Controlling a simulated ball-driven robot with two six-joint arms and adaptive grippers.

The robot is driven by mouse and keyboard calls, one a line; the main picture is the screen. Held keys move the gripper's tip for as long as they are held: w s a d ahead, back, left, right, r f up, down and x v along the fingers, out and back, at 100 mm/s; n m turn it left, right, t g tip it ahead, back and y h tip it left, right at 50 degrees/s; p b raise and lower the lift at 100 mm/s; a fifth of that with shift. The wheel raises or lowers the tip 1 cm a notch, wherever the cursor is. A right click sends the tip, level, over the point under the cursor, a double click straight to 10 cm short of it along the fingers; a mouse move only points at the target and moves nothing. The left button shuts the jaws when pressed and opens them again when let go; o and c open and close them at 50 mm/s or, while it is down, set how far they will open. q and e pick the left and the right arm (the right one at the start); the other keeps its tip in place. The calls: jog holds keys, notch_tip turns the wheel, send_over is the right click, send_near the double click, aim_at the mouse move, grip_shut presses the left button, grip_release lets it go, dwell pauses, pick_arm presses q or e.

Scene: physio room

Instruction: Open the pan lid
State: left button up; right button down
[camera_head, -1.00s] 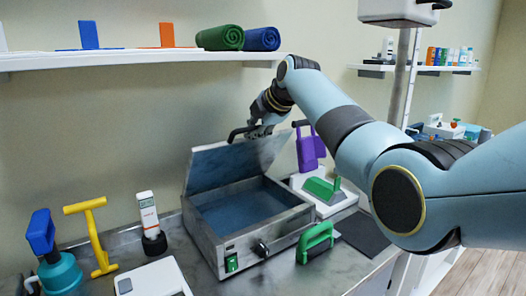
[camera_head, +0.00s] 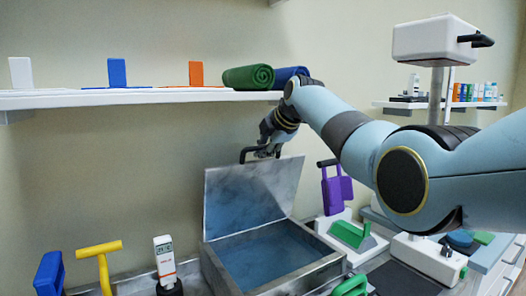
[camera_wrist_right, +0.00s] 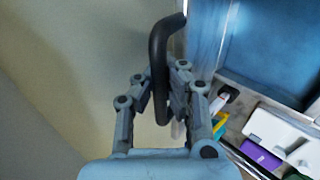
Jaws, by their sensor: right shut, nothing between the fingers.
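The metal pan (camera_head: 330,263) is a rectangular bath with blue water inside, low in the middle of the head view. Its grey lid (camera_head: 235,200) stands raised, hinged at the back edge and tilted steeply up. A black handle (camera_head: 248,154) sits at the lid's top edge. My right gripper (camera_head: 268,150) is at this handle. In the right wrist view the black handle (camera_wrist_right: 158,60) runs up between the fingertips of my right gripper (camera_wrist_right: 160,88). The fingers are shut with no firm hold; contact with the handle is unclear. My left gripper is not in view.
A shelf (camera_head: 150,98) with rolled towels (camera_head: 248,77) hangs behind, near my right wrist. A purple item (camera_head: 337,190) and a green-topped device (camera_head: 350,235) stand right of the pan. A yellow tool (camera_head: 100,262) and a handheld device (camera_head: 164,260) stand left.

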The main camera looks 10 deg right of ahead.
jog(key=c, duration=2)
grip_release()
jog(key=shift+w+r, duration=0.1)
jog(key=shift+r, duration=0.4)
jog(key=o, duration=0.7)
jog(key=shift+s+d, duration=0.15)
jog(key=shift+s, duration=0.1)
jog(key=shift+c, duration=0.2)
jog(key=shift+f, duration=0.2)
jog(key=v, duration=1.2)
jog(key=shift+f, duration=0.1)
